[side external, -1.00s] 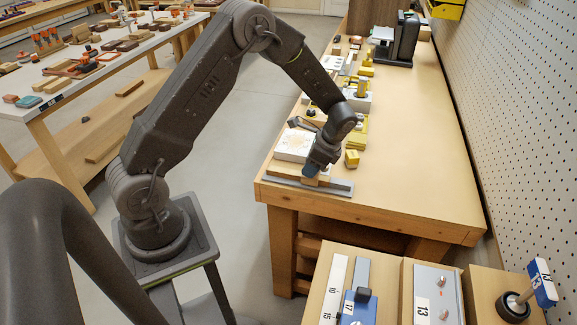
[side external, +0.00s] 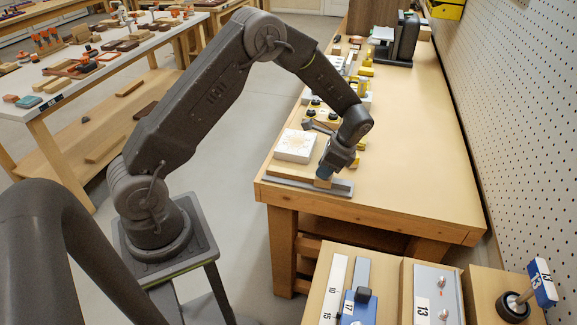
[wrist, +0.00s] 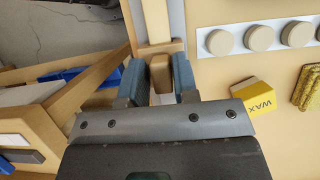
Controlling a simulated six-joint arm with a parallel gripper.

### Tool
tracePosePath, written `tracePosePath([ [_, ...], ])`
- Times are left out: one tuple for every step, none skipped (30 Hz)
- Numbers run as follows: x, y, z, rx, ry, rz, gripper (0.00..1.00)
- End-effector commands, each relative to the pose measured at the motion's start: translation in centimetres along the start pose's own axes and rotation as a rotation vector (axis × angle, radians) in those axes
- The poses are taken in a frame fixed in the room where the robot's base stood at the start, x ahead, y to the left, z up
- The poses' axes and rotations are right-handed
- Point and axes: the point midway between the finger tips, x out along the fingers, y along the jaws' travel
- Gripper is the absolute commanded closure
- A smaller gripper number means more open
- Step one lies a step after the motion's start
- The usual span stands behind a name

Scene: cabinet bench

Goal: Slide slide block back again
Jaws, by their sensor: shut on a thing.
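The slide block (side external: 322,183) is a small wooden block on a long grey rail (side external: 343,188) along the near end of the bench. In the wrist view the block (wrist: 159,56) sits between the two blue-grey finger pads of my gripper (wrist: 159,78). My gripper (side external: 327,174) points down at the rail and is shut on the block. Its body hides part of the block in the side view. The block stands towards the right part of the rail, with some rail showing beyond it.
A white square block (side external: 295,146) stands behind the rail. A yellow WAX box (wrist: 256,97) and a white strip with round knobs (wrist: 262,36) lie nearby. The bench top (side external: 420,180) to the right is clear. Numbered fixtures (side external: 435,295) stand in front.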

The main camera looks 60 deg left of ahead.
Motion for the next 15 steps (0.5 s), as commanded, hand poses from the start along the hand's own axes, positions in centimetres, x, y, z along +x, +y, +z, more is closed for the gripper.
tracePosePath([
  [1.0, -0.2, 0.0, 0.001, -0.002, -0.003, 0.94],
  [1.0, -0.2, 0.0, 0.000, -0.002, -0.002, 0.95],
  [1.0, -0.2, 0.0, 0.000, -0.002, -0.002, 0.96],
  [1.0, -0.2, 0.0, 0.000, -0.002, -0.002, 0.97],
  [1.0, -0.2, -0.1, 0.000, -0.002, -0.002, 0.97],
  [0.9, -0.2, -0.2, 0.001, -0.002, -0.003, 0.99],
  [0.9, -0.2, -0.3, 0.001, -0.002, -0.003, 1.00],
  [0.9, -0.2, -0.4, 0.001, -0.002, -0.003, 1.00],
  [0.8, -0.2, -0.6, 0.001, -0.002, -0.003, 1.00],
  [0.7, -0.2, -0.7, 0.001, -0.002, -0.003, 1.00],
  [0.7, -0.2, -0.9, 0.001, -0.002, -0.003, 1.00],
  [0.6, -0.2, -1.1, 0.001, -0.002, -0.003, 1.00],
  [0.5, -0.2, -1.2, 0.001, -0.002, -0.003, 1.00],
  [0.5, -0.2, -1.3, 0.001, -0.002, -0.003, 1.00],
  [0.4, -0.2, -1.5, 0.001, -0.002, -0.003, 1.00],
])
